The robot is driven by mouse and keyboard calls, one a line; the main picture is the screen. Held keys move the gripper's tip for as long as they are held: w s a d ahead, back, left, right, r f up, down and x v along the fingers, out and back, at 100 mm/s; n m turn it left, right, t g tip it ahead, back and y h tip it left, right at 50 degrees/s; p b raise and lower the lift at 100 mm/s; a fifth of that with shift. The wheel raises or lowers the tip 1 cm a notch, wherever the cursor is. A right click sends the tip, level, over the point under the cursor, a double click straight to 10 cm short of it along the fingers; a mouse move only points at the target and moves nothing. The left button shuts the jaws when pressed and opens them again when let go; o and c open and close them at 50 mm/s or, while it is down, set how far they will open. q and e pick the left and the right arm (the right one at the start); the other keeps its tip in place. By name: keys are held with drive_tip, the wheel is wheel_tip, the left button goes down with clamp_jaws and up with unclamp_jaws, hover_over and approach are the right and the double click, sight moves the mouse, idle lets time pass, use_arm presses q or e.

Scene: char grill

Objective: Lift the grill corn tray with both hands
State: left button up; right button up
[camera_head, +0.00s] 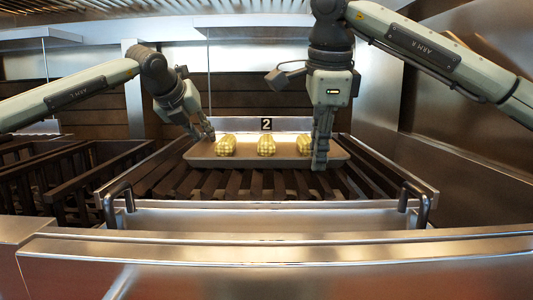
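The grill corn tray (245,161) is a shallow metal tray on the dark slatted grill grate. Three yellow corn pieces lie in it: left corn (226,145), middle corn (266,145) and right corn (303,144). My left gripper (207,134) is at the tray's left end, its fingers angled down by the rim. My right gripper (320,160) points straight down at the tray's right part, just right of the right corn, its fingertips overlapping the front rim in this view. I cannot tell whether either gripper touches the tray, or how far its fingers are apart.
A sign marked 2 (266,124) stands behind the tray. The grill grate (230,184) has two upright handles, left (110,205) and right (424,207), at its front. Empty dark racks (70,180) stand to the left. A metal wall (465,150) closes off the right.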

use_arm(q)
clamp_jaws()
use_arm(e)
clamp_jaws()
use_arm(q)
drive_tip(key=shift+r, duration=0.2)
use_arm(e)
drive_tip(key=shift+r, duration=0.15)
